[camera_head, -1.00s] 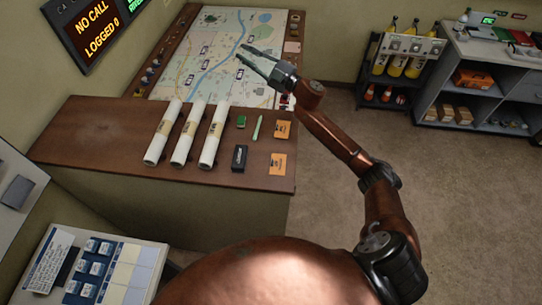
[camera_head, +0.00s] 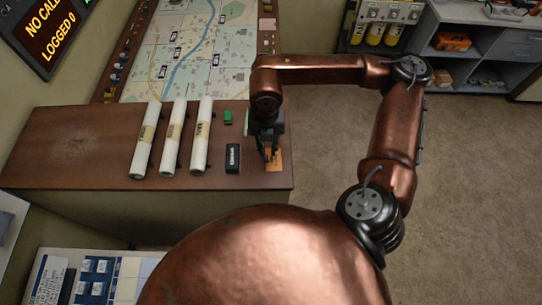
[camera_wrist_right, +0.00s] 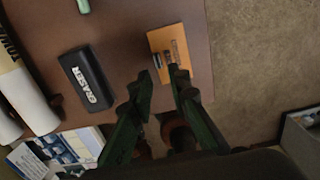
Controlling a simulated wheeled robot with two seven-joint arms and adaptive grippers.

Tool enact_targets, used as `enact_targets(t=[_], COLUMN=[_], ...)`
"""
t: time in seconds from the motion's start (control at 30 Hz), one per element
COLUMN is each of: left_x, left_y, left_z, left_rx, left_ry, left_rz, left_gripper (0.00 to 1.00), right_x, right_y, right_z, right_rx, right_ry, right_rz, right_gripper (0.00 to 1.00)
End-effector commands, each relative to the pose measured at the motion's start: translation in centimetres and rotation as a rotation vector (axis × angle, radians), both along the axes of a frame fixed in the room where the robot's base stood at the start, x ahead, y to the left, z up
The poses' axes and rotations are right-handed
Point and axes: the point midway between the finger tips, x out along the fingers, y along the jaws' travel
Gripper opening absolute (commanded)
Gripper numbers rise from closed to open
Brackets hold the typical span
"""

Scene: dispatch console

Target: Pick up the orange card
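An orange card (camera_head: 273,163) lies flat on the brown desk near its right edge. It also shows in the right wrist view (camera_wrist_right: 171,42), with dark marks on its face. My right gripper (camera_head: 268,157) points down over this card. In the right wrist view, its two dark fingers (camera_wrist_right: 161,74) are apart, with their tips over the card's lower part and nothing held between them. I cannot tell how high they are above it. The second orange card seen earlier is now hidden behind my right arm. My left gripper is not in view.
Several white rolled papers (camera_head: 172,138) lie further left. A map board (camera_head: 180,55) stands behind. The desk's right edge is close to the card.

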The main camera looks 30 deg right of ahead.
Motion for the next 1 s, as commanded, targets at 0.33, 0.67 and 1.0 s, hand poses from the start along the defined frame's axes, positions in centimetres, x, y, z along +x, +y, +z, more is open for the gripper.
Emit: enact_targets(t=[0.33, 0.67, 1.0], left_x=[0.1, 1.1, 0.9], left_y=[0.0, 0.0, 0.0], left_z=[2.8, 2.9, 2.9], left_rx=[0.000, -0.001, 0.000], left_ry=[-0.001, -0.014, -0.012], left_rz=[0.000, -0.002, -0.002], left_gripper=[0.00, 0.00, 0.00], right_x=[0.4, 0.4, 0.4], right_y=[-0.1, -0.2, -0.2], right_z=[-4.2, -5.4, -5.3], right_rx=[0.003, 0.004, 0.004], right_ry=[0.003, 0.000, 0.000], right_rz=[-0.001, -0.002, -0.002], right_gripper=[0.17, 0.17, 0.00])
